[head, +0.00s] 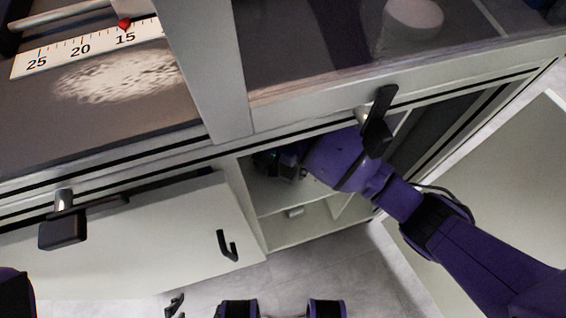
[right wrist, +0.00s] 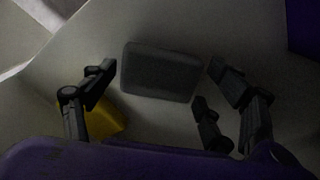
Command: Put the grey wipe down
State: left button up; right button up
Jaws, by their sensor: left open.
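The grey wipe (right wrist: 160,72) is a dark grey, rounded rectangular pad in the right wrist view. It lies between the fingertips of my right gripper (right wrist: 161,66), which are close to its left and right edges. I cannot tell whether they touch it or whether it rests on the pale surface behind. In the head view my right gripper (head: 285,165) is inside the open cabinet below the worktop, dim and partly hidden, and the wipe cannot be seen there. Only a small dark part of my left gripper (head: 174,305) shows at the bottom edge, low in front of the cabinet.
A yellow object (right wrist: 105,118) is beside the left finger in the right wrist view. The cabinet (head: 300,226) has a left door (head: 150,235) and an open right door (head: 500,190). The worktop above holds a ruler (head: 85,47), white powder (head: 120,76) and a white round container (head: 412,20).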

aim_at(283, 167)
jog(key=shift+o, duration=0.2)
jog(key=shift+r+p, duration=0.75)
jog(key=shift+r, duration=3.2)
